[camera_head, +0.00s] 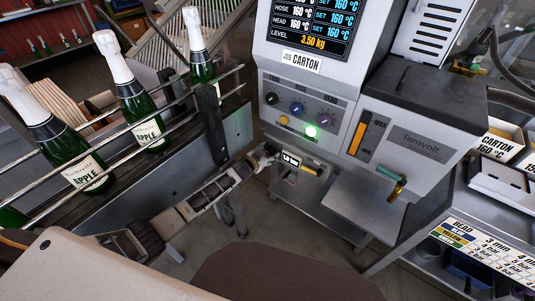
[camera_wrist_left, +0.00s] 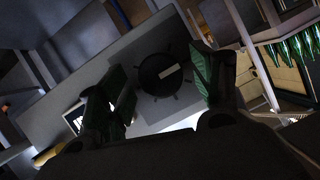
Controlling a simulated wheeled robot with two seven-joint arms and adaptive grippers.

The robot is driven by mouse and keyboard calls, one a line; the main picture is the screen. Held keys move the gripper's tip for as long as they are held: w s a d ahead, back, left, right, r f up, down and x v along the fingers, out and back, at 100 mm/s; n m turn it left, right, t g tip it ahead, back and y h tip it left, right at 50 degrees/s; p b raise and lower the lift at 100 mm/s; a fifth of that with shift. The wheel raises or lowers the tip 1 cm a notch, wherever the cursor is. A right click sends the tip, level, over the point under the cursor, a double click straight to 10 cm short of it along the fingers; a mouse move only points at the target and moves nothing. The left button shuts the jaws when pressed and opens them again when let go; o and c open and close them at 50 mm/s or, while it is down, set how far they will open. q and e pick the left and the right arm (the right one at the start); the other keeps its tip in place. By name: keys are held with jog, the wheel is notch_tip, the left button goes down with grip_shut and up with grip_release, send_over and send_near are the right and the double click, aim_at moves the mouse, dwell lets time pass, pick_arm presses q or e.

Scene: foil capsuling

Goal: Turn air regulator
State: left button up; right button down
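The air regulator's round black knob (camera_wrist_left: 160,75) with a pale bar mark sits on a grey panel in the left wrist view. My left gripper (camera_wrist_left: 163,88) is open around it, one green-padded finger on each side, with visible gaps between fingers and knob. In the head view my left gripper (camera_head: 250,166) reaches low to the front of the grey machine (camera_head: 350,65), where the knob is small and mostly hidden. A small white readout (camera_head: 291,158) is just right of it; its digits are hard to read. My right gripper is not in view.
Green bottles (camera_head: 142,115) with white tops stand along a railed conveyor (camera_head: 237,125) at left. A brass valve (camera_head: 397,187) and a bead chart (camera_head: 490,252) are at right.

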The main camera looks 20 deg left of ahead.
pick_arm(q)
jog(key=c, duration=0.9)
jog(key=shift+o, duration=0.2)
